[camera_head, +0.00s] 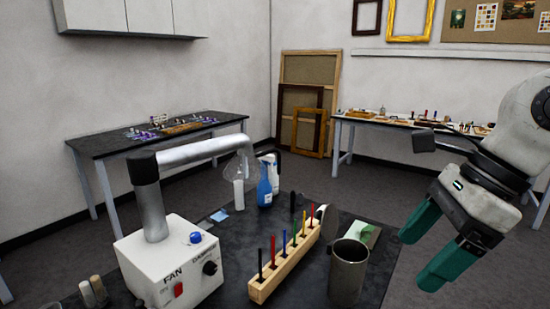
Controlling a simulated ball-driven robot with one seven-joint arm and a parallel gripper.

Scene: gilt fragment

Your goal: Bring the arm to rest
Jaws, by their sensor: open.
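My gripper (421,252) has two green fingers and hangs at the right of the view, above and beyond the right edge of the dark table (262,245). The fingers are spread apart and nothing shows between them. My arm (520,125) comes in from the right edge and slants down to the gripper. The gripper is apart from everything on the table.
The table holds a white fan box (170,265) with a bent pipe, a wooden rack (285,268) of coloured sticks, a grey metal cup (348,272) and a blue spray bottle (264,187). Dark floor is clear between this table and the back tables.

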